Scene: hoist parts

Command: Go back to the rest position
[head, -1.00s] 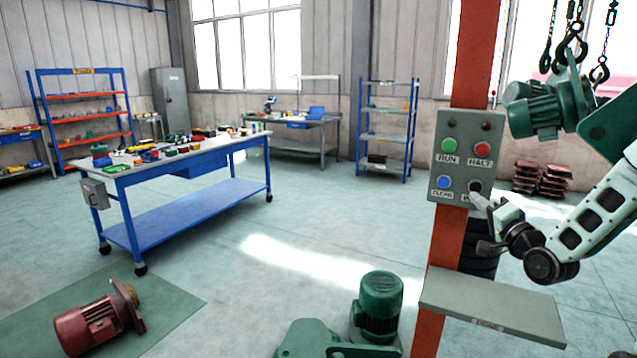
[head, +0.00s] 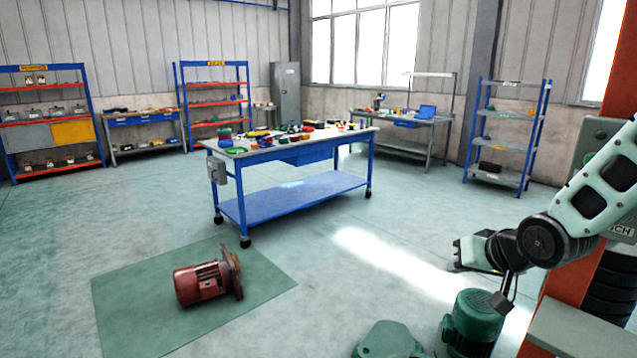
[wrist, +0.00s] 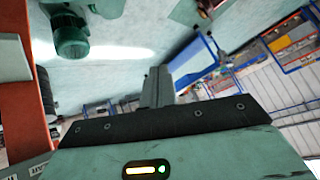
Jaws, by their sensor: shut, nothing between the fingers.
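My gripper (head: 504,300) is at the lower right of the head view, left of the orange post, with its fingers together and nothing between them. It hangs in front of the green motor (head: 474,318) as seen from the head; I cannot tell the gap between them. My pale arm comes in from the right edge and covers most of the grey control box (head: 601,135) on the post. In the wrist view the gripper body fills the lower part, and the green motor (wrist: 72,38) shows at the upper left.
A red motor (head: 200,282) lies on a green mat (head: 130,318) at the lower left. A blue workbench (head: 290,197) with parts on top stands in the middle. A grey shelf (head: 580,335) juts from the orange post (head: 562,292).

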